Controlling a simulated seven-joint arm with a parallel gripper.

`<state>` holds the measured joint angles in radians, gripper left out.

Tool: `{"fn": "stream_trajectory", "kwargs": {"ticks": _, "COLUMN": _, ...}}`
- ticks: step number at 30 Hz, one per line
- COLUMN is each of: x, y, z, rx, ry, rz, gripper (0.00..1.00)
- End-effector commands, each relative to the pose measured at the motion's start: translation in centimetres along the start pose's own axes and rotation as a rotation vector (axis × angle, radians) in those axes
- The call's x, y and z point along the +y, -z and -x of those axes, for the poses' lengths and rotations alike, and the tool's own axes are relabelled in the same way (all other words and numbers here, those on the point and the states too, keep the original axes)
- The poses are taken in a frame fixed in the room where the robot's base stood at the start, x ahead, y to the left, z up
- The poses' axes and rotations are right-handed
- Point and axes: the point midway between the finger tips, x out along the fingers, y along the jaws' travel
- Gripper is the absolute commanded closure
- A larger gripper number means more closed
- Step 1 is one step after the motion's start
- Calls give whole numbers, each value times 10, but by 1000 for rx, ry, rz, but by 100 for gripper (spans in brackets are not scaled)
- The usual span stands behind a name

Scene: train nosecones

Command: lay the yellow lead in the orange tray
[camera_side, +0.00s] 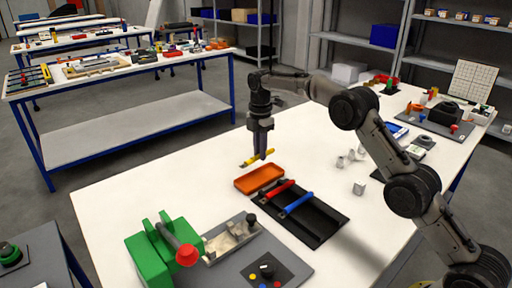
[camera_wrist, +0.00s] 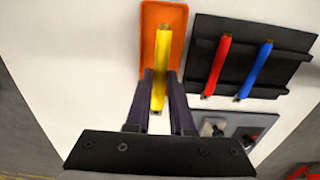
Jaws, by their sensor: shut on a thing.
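The yellow lead (camera_side: 251,160) is a short yellow bar with a darker tip, held in the air by my gripper (camera_side: 263,155). In the wrist view the yellow lead (camera_wrist: 161,60) lies lengthwise between the fingers of my gripper (camera_wrist: 160,85), which are shut on it. The orange tray (camera_side: 258,179) is a shallow rectangular tray on the white table, just below and in front of the gripper in the side view. In the wrist view the far part of the lead overlaps the orange tray (camera_wrist: 177,18); the near part extends past the tray's edge.
A black rack (camera_side: 325,217) beside the tray holds a red lead (camera_side: 276,190) and a blue lead (camera_side: 297,204). A green vise (camera_side: 160,255) and a grey fixture (camera_side: 232,238) stand at the front. Small metal blocks (camera_side: 359,187) lie to the right.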

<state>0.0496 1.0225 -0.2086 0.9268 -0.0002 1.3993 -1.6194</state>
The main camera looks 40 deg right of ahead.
Motion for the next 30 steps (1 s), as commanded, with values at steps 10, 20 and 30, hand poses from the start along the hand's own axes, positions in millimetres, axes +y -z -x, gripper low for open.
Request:
{"fn": "stream_trajectory", "kwargs": {"ticks": 10, "x": -1, "y": 1, "z": -31, "rx": 0, "ry": 3, "rz": 1, "gripper": 100}}
{"fn": "stream_trajectory", "kwargs": {"ticks": 20, "x": -1, "y": 1, "z": -56, "rx": 0, "ry": 3, "rz": 1, "gripper": 100}}
{"fn": "stream_trajectory", "kwargs": {"ticks": 30, "x": 0, "y": 1, "z": -63, "rx": 0, "ry": 0, "rz": 1, "gripper": 100}}
